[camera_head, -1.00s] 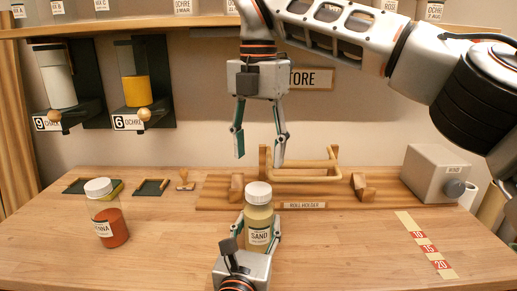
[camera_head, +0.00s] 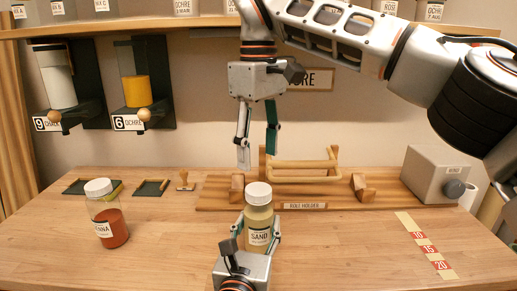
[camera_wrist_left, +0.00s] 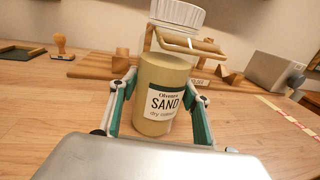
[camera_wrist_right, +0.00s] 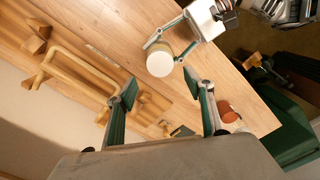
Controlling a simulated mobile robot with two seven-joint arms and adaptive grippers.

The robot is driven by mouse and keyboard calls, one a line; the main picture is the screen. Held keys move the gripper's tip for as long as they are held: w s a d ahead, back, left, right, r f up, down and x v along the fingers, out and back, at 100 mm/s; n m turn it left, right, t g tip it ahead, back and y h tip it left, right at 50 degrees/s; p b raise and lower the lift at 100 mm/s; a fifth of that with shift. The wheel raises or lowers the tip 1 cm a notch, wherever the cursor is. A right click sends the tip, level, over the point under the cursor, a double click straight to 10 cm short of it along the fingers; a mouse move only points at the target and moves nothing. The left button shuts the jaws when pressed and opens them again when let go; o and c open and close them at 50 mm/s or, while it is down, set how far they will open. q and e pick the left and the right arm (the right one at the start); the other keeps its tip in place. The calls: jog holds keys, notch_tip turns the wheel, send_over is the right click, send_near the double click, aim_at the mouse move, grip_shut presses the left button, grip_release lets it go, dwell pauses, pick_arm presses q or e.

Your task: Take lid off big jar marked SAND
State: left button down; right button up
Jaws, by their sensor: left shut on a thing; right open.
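The big jar marked SAND (camera_head: 258,228) stands upright on the table, filled with tan powder. Its white ribbed lid (camera_head: 258,193) sits on top. My left gripper (camera_head: 258,241) is shut around the jar's body, and the left wrist view shows a finger on each side of the jar (camera_wrist_left: 163,95). The lid (camera_wrist_left: 177,16) is clear of those fingers. My right gripper (camera_head: 257,158) is open and empty, pointing down above the jar with a gap between its fingertips and the lid. In the right wrist view the white lid (camera_wrist_right: 160,60) lies beyond the fingertips.
A second jar (camera_head: 108,221) with red-brown powder and a white lid stands at the left. A wooden rack (camera_head: 305,170) is just behind the SAND jar. A grey box (camera_head: 437,173) stands at the right, near a marked strip (camera_head: 427,245). The table between is free.

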aim_at(258, 188)
jog(key=shift+m, duration=0.6)
jog(key=shift+f, duration=4)
